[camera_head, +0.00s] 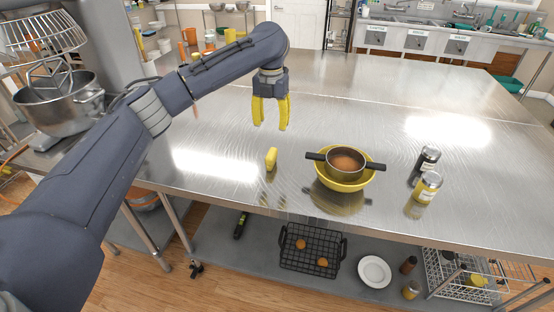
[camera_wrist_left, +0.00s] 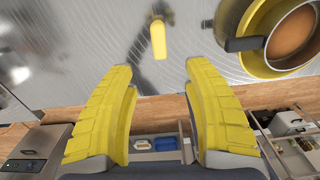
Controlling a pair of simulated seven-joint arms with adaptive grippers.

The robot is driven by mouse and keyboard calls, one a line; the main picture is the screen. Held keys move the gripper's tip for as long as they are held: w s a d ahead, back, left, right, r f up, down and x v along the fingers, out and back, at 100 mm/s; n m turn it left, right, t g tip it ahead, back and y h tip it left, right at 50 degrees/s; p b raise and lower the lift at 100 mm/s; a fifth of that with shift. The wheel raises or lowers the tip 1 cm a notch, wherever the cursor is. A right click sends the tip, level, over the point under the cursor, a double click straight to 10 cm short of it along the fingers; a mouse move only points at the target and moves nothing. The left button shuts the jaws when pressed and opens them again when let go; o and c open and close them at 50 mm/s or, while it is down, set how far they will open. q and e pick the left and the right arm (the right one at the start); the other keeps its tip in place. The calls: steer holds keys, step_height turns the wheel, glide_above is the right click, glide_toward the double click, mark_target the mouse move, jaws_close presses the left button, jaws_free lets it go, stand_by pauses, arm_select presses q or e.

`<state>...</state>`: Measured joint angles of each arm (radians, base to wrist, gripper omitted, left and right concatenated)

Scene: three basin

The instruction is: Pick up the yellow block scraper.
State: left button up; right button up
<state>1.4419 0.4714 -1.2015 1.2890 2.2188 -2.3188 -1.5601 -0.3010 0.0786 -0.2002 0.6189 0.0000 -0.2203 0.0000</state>
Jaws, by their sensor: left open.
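The yellow block scraper (camera_head: 270,159) stands on the steel table, left of the yellow bowl. In the left wrist view the scraper (camera_wrist_left: 158,38) shows ahead of the fingertips, roughly in line with the gap between them. My left gripper (camera_head: 270,113) is open and empty, its yellow fingers pointing down. In the head view it is above the table and behind the scraper, apart from it. In the left wrist view the open fingers (camera_wrist_left: 158,78) frame the lower part. My right gripper is in neither view.
A yellow bowl (camera_head: 343,185) with a two-handled pot (camera_head: 345,163) in it stands right of the scraper. Two jars, one (camera_head: 428,158) behind the other (camera_head: 427,187), stand farther right. A stand mixer's bowl (camera_head: 60,103) is at the left. The table's middle is clear.

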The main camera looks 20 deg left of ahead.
mark_target(272, 153)
arm_select(q)
step_height(272, 153, down, 12)
steer(key=shift+r, duration=0.2)
steer(key=shift+a+f, duration=0.15)
steer(key=shift+f, duration=2.25)
jaws_close()
